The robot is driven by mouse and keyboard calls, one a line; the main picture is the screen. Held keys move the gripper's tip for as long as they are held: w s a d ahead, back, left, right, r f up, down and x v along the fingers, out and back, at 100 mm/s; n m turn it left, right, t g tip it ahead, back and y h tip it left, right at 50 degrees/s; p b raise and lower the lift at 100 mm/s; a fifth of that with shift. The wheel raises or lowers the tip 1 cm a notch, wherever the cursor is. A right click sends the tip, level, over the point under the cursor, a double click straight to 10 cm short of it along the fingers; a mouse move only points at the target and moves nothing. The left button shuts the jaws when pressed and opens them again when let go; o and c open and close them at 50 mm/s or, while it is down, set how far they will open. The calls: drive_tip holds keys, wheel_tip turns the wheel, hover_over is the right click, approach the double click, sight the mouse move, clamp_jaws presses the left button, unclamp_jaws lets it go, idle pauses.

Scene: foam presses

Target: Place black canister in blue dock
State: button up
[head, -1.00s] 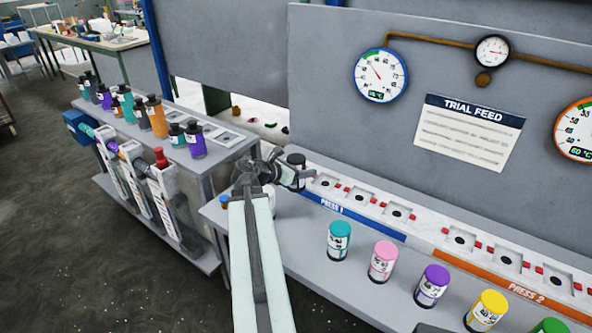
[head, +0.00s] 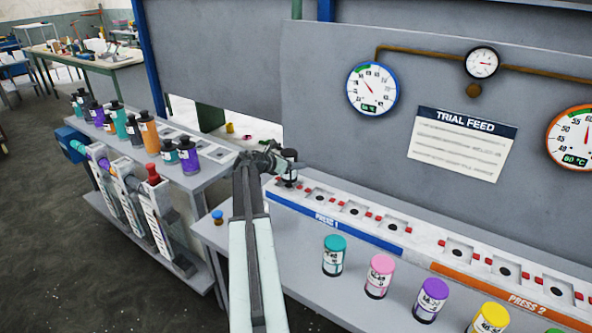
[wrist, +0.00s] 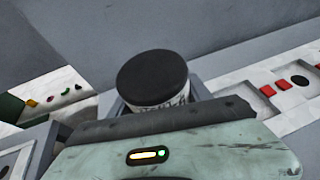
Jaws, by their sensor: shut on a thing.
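The black canister (head: 288,155) has a black lid and a white label. It is upright at the left end of the blue-striped Press 1 dock (head: 330,222). My gripper (head: 284,165) is shut on it. In the wrist view the canister's black lid (wrist: 152,76) fills the middle, above the gripper's housing, with a grey square frame around its lower part. The housing hides the canister's base, so I cannot tell whether it rests in the socket. Several dock sockets to its right are empty, with red tabs beside them.
Teal (head: 334,256), pink (head: 379,277), purple (head: 431,300) and yellow (head: 489,320) canisters stand on the bench in front. An orange-striped Press 2 dock (head: 520,297) is at right. Dark-capped bottles (head: 150,133) stand on a shelf at left. A grey panel (head: 420,80) rises behind the docks.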

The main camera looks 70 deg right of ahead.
wheel_tip(320, 180, down, 3)
drive_tip(key=shift+f+b, duration=0.2)
drive_tip(key=shift+b, duration=0.8)
drive_tip(key=shift+r, duration=0.25)
drive_tip(key=shift+f, duration=0.25)
drive_tip(key=o, duration=1.6)
drive_tip(key=shift+r, duration=0.1)
drive_tip(key=shift+a+r, duration=0.1)
drive_tip(key=shift+w+a+r+p, duration=0.1)
drive_tip(key=shift+a+r+p, duration=0.15)
drive_tip(key=shift+p, duration=0.25)
drive_tip(key=p+v, duration=0.4)
drive_tip(key=v, duration=0.7)
drive_tip(key=shift+a, duration=0.2)
drive_tip(key=shift+w+f, duration=0.1)
